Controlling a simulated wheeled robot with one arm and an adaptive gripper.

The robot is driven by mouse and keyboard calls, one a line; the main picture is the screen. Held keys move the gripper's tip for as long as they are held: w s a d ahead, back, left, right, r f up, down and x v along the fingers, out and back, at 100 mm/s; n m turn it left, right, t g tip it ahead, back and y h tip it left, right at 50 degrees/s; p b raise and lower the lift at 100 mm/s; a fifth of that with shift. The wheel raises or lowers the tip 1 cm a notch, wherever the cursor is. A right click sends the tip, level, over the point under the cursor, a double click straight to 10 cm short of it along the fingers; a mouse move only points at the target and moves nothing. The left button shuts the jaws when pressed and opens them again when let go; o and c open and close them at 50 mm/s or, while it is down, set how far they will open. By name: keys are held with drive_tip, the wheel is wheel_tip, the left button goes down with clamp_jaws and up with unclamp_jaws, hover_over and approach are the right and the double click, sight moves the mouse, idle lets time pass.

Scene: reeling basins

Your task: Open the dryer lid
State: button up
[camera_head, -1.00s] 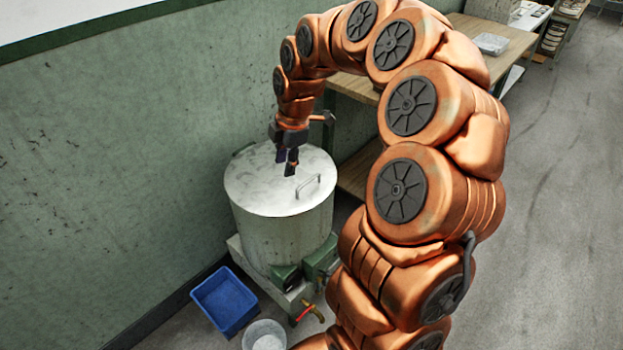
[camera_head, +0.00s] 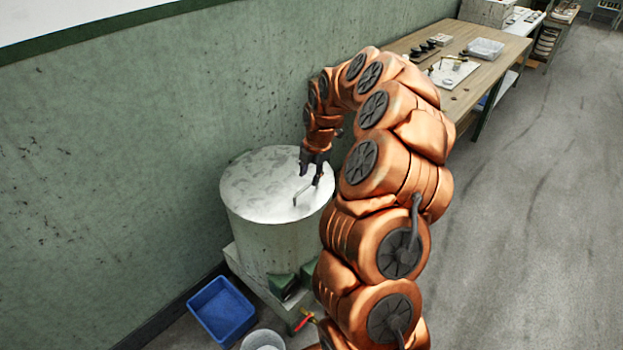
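The dryer (camera_head: 265,242) is a white-grey metal drum on a stand against the green wall. Its round, pale lid (camera_head: 255,190) lies flat on top and looks closed. A thin bar handle (camera_head: 300,195) stands on the lid toward its right side. My gripper (camera_head: 311,172) points down at the handle from above, with its two dark fingers apart. One finger appears close to the handle's upper end; I cannot tell whether it touches. My arm hides the right part of the drum and its stand.
A blue bin (camera_head: 222,310) and a white bucket (camera_head: 263,340) stand on the floor in front. A red-handled tap (camera_head: 304,320) sits low beside the stand. A wooden table (camera_head: 480,75) with tools and a clear tray (camera_head: 486,48) stands behind right. Floor at right is clear.

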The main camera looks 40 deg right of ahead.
sight(308, 185)
drive_tip(key=shift+w+f, duration=0.15)
drive_tip(key=shift+f, duration=0.65)
drive_tip(key=shift+w+f, duration=0.15)
drive_tip(key=shift+f, duration=0.65)
drive_tip(key=shift+c, duration=0.2)
clamp_jaws()
